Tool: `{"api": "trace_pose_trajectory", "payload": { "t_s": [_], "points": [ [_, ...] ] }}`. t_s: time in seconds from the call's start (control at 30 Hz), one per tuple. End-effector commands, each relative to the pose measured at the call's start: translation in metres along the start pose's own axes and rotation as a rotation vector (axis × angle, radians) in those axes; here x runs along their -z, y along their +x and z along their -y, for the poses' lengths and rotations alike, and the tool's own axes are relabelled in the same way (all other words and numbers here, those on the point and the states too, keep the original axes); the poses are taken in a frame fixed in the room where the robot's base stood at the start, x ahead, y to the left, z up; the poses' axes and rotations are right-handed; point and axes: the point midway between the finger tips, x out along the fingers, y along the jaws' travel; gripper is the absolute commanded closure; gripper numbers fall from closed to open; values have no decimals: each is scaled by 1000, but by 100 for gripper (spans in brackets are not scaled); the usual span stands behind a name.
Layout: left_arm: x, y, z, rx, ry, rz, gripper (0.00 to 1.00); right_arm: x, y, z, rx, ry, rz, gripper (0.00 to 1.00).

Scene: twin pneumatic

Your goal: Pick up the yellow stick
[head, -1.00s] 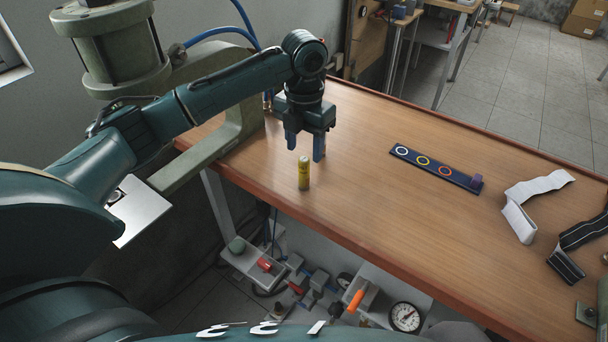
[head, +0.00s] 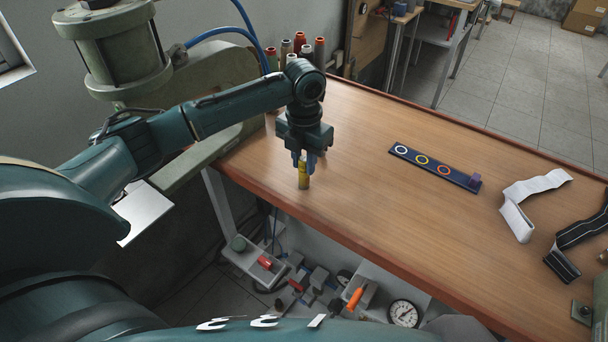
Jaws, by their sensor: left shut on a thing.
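The yellow stick (head: 304,179) is a short upright cylinder near the left end of the wooden table's front edge. The lower part of the stick shows below the fingers. I cannot tell whether its base touches the table. My right gripper is not in view.
A dark strip with coloured rings (head: 434,167) and a purple block at its right end lies mid-table (head: 380,215). White (head: 521,208) and black (head: 573,245) straps lie at the right. Several thread spools (head: 299,43) stand behind my left arm. A green press frame (head: 205,158) stands at the left.

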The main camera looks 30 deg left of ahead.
Motion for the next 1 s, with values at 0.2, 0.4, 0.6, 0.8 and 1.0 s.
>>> {"api": "trace_pose_trajectory", "payload": {
  "t_s": [0.2, 0.4, 0.6, 0.8, 1.0],
  "points": [
    [0, 0, 0, 0, 0, 0, 100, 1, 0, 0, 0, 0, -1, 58],
    [0, -1, 0, 0, 0, 1, 100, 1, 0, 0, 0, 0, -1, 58],
    [0, -2, 0, 0, 0, 2, 100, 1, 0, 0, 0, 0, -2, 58],
    [-1, -25, 0, -1, 0, 6, 100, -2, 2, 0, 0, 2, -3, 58],
    [-1, -66, 0, 0, 1, 6, 100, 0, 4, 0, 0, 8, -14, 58]
  ]
}}
